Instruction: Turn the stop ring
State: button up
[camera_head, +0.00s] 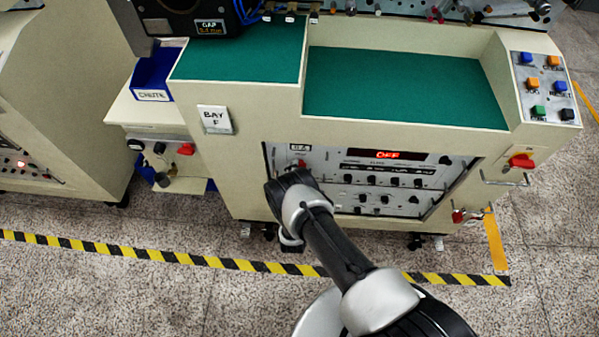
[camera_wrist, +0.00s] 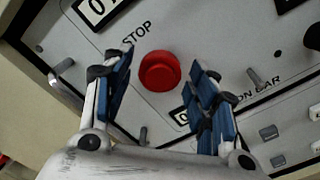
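The round red stop knob (camera_wrist: 160,71) sits on the pale panel in the wrist view, beside the printed word STOP. A slightly darker red rim shows along its lower edge. My gripper (camera_wrist: 164,66) is open, with one blue-padded finger to the left of the knob and the other to its right. Gaps show between the knob and both fingers, and nothing is held. Whether the fingertips are level with the knob or short of it, I cannot tell.
The control panel (camera_head: 405,180) has several black knobs and a red OFF display (camera_head: 387,155). In the wrist view a metal handle (camera_wrist: 62,70) stands left of my fingers, and a toggle lever (camera_wrist: 256,78) stands to the right. A red switch (camera_head: 521,161) sits at the cabinet's right.

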jog(key=shift+o, duration=0.2)
jog(key=s, duration=1.2)
jog(key=shift+a, duration=0.15)
